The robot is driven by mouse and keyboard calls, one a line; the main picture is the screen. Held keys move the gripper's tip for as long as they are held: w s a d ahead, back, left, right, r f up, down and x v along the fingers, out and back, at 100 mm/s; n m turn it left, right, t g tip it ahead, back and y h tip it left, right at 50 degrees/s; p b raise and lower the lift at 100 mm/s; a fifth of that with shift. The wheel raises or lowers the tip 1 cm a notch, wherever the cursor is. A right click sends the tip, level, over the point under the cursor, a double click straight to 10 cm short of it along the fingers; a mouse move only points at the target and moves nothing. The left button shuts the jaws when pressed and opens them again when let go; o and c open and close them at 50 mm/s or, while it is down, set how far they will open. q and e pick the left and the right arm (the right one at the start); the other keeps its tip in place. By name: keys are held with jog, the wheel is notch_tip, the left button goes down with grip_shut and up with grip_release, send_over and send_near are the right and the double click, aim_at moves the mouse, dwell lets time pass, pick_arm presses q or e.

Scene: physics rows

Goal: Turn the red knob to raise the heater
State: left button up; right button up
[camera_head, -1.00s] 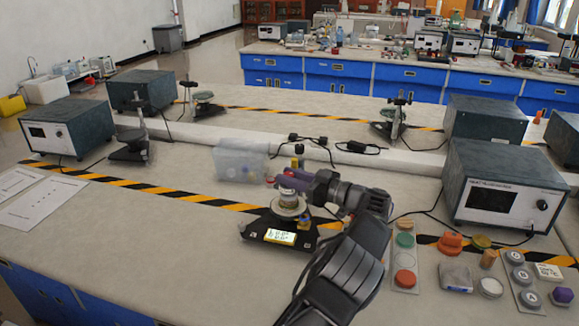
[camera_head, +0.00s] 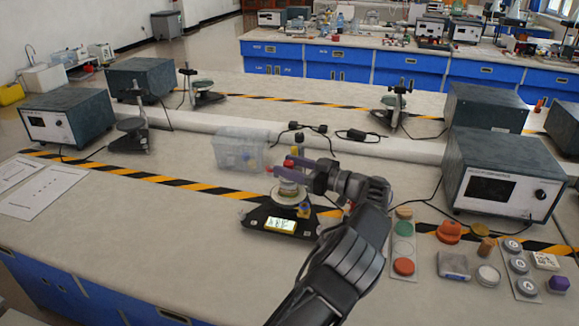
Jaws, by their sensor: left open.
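A small heater device (camera_head: 270,222) with a black base and a lit yellow display stands at the middle of the near bench. A round silver part (camera_head: 289,192) rises from its base. My left gripper (camera_head: 283,167) is over this part, with its purple fingers pointing left, open. A small red piece (camera_head: 288,163) shows between or behind the fingers, and another red spot shows at their left end. Which of these is the red knob, and whether the fingers touch it, I cannot tell. My right gripper is out of view.
A clear plastic box (camera_head: 240,148) stands just behind and left of the device. A grey power unit (camera_head: 500,180) stands at the right. Coloured discs and small weights lie on the front right. The bench left of the device is mostly clear.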

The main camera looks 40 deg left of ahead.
pick_arm(q)
jog(key=d, duration=0.7)
jog(key=shift+w+d, duration=0.4)
jog(key=shift+w, duration=0.05)
jog(key=shift+s+f, duration=0.1)
